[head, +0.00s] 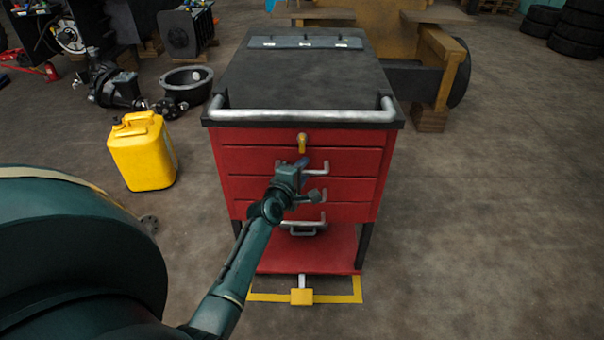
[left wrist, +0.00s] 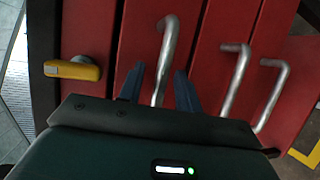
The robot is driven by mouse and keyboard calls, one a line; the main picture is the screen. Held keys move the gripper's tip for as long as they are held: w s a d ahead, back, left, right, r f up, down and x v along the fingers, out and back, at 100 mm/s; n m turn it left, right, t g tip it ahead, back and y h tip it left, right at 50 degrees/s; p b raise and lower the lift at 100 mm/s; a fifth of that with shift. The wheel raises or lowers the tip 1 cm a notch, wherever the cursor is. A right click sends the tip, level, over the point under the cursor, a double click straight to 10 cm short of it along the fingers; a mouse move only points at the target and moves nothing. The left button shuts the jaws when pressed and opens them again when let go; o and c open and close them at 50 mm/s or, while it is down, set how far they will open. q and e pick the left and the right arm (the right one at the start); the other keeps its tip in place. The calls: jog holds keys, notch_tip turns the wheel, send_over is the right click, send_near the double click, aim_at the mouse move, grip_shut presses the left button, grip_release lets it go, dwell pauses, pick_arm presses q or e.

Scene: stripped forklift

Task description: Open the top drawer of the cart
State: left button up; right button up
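The red cart (head: 232,160) stands ahead with a dark top, a grey push bar and a stack of drawers. A yellow latch (head: 302,142) is on the upper front panel; it also shows at the left in the left wrist view (left wrist: 72,70). The uppermost handle (head: 322,167) is just below the latch and partly hidden by my gripper. My left gripper (head: 303,163) is at this handle. In the left wrist view, its open fingers (left wrist: 159,88) stand on either side of the handle (left wrist: 165,50), with gaps visible. The drawers look shut. My right gripper is not in view.
Lower handles (left wrist: 236,78) sit close beside the gripper. A yellow canister (head: 142,152) stands left of the cart, with a black basin (head: 187,86) behind it. A yellow pedal (head: 302,296) sticks out at the cart's base. The floor at right is clear.

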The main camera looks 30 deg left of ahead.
pick_arm(q)
grip_shut()
dwell(0.6)
